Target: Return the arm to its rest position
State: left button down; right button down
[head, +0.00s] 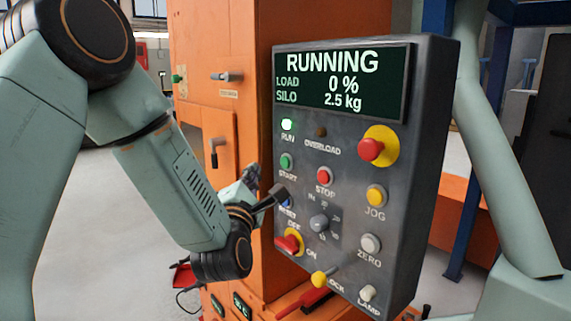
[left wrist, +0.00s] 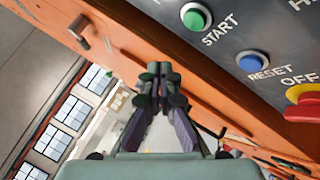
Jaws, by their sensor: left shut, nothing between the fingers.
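My left arm comes in from the left in the head view and bends down to my left gripper (head: 253,180), which is beside the left edge of the dark control panel (head: 345,265). In the left wrist view my left gripper (left wrist: 163,75) has its fingers together with nothing between them. The green START button (left wrist: 196,17) and the blue RESET button (left wrist: 252,62) lie to the right of the fingers there, apart from them. My right arm shows at the right of the head view, but its gripper is out of view.
A red emergency button (head: 371,149) and several knobs stick out. The orange cabinet (head: 215,50) stands behind. Grey floor (head: 120,200) is open at left.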

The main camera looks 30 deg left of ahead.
pick_arm(q)
jog(key=s+d+f+m+g+h+b, duration=0.1)
jog(key=s+d+f+m+g+h, duration=0.15)
jog(key=f+m, duration=0.55)
jog(key=s+d+f+m+g+h+b, duration=0.1)
jog(key=s+d+f+m+g+h, duration=0.3)
jog(key=f, duration=0.6)
jog(key=s+d+f+m+g+b, duration=0.1)
jog(key=d+f+m+g, duration=0.1)
jog(key=f+m, duration=0.65)
jog(key=s+d+f+m+g+b, duration=0.1)
jog(key=s+f+m+g+b, duration=0.1)
jog(key=s+f, duration=0.7)
jog(key=s+d+f+m+g+h+b, duration=0.1)
jog(key=s+d+f+m+g+b, duration=0.1)
jog(key=s+f+g, duration=0.3)
jog(key=s+d+f+m+g+b, duration=0.1)
jog(key=s+f+m+g+b, duration=0.2)
jog(key=s+f, duration=1.1)
jog(key=shift+s+d+m+b, duration=0.35)
jog(key=shift+s+d+m, duration=0.1)
jog(key=shift+s, duration=0.8)
jog(key=shift+g, duration=0.25)
